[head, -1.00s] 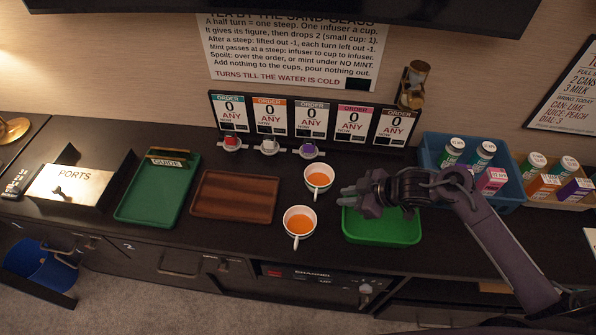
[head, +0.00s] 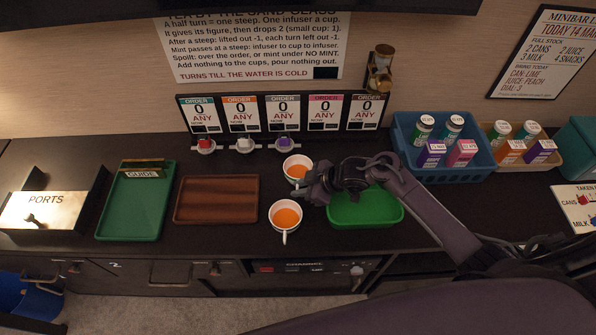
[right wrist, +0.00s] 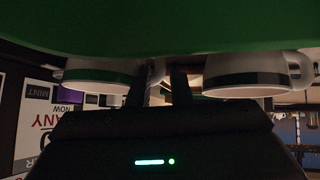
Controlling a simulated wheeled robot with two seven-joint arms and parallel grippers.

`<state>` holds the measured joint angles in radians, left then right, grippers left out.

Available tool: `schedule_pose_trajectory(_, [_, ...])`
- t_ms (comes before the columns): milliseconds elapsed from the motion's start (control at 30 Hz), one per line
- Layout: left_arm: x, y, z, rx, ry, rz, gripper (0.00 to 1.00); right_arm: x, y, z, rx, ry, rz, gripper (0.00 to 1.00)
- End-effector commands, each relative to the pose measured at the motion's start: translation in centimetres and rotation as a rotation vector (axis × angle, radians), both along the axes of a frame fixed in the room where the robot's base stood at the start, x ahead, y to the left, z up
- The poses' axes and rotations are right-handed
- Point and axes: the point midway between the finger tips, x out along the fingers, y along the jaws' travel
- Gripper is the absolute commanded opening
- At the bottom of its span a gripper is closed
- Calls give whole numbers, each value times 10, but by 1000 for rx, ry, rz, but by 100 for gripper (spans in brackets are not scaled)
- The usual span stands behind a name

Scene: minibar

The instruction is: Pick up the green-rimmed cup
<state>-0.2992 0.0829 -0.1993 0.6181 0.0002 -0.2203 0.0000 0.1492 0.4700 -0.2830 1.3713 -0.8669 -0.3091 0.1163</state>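The green-rimmed cup is a white cup of orange liquid (head: 298,162), the rear one of two, on the dark counter. Its green band shows in the right wrist view (right wrist: 100,77). A second white cup (head: 285,216), also with orange liquid, stands in front of it, handle toward the counter's front. This one shows a grey band in the right wrist view (right wrist: 240,80). My right gripper (head: 306,187) is at the right side of the cups, fingers pointing left, with a narrow gap between them and nothing held. It partly covers the rear cup. My left gripper is out of view.
A green tray (head: 365,212) lies under my right forearm. A brown wooden tray (head: 216,200) is left of the cups. Three small holders (head: 244,146) stand behind, before the order board (head: 282,114). A blue bin (head: 480,170) of cans and cartons is at right.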

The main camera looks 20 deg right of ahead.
Motion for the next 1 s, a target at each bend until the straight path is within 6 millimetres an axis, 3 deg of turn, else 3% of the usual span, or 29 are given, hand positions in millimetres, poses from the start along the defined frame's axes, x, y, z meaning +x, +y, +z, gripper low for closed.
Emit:
schedule_pose_trajectory(67, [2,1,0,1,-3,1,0,0,0,0,0,0,0,18])
schedule_pose_trajectory(233, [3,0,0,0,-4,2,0,0,0,0,0,0,0,0])
schedule_pose_trajectory(1000, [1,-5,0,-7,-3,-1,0,0,0,10,1,-2,1,0])
